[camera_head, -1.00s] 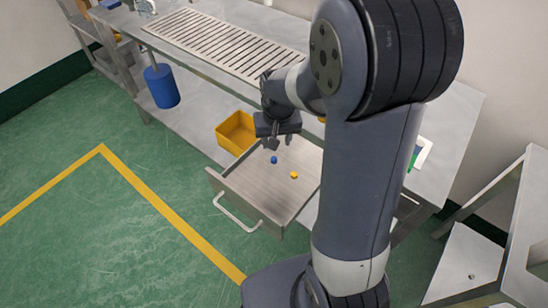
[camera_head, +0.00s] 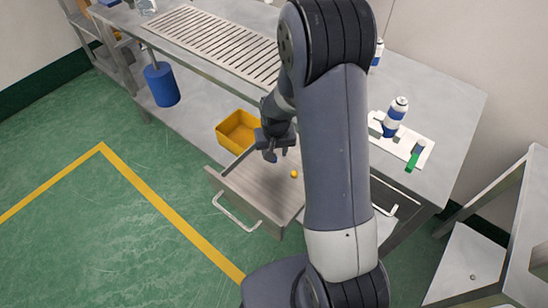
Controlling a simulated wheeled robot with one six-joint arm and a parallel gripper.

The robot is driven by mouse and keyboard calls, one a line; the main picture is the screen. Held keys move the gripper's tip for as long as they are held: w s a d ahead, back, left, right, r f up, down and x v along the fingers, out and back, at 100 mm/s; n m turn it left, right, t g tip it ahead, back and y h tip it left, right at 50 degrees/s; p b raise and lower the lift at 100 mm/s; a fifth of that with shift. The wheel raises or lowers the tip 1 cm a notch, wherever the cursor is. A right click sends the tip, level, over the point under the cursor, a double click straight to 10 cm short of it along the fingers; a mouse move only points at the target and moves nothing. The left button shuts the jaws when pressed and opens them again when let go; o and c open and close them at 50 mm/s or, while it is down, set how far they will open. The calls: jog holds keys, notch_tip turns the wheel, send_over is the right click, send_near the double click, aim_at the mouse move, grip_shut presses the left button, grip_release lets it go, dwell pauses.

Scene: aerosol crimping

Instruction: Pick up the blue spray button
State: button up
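My gripper (camera_head: 277,154) points down into the open metal drawer (camera_head: 245,190), low over its back part. Its dark fingers are small here, and I cannot tell whether they are open or closed on something. The blue spray button does not show now; the gripper covers the spot where it lay. A small yellow button (camera_head: 294,174) lies on the drawer floor, just right of and nearer than the gripper.
A yellow bin (camera_head: 238,131) stands on the lower shelf behind the drawer. A blue cylinder (camera_head: 161,85) stands further left. On the bench are a blue-and-white can (camera_head: 395,117) and a green-handled item (camera_head: 414,157). My arm hides the drawer's right side.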

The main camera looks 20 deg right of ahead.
jog(key=shift+w+f, duration=0.2)
jog(key=shift+f, duration=1.15)
jog(key=shift+c, duration=0.6)
grip_shut()
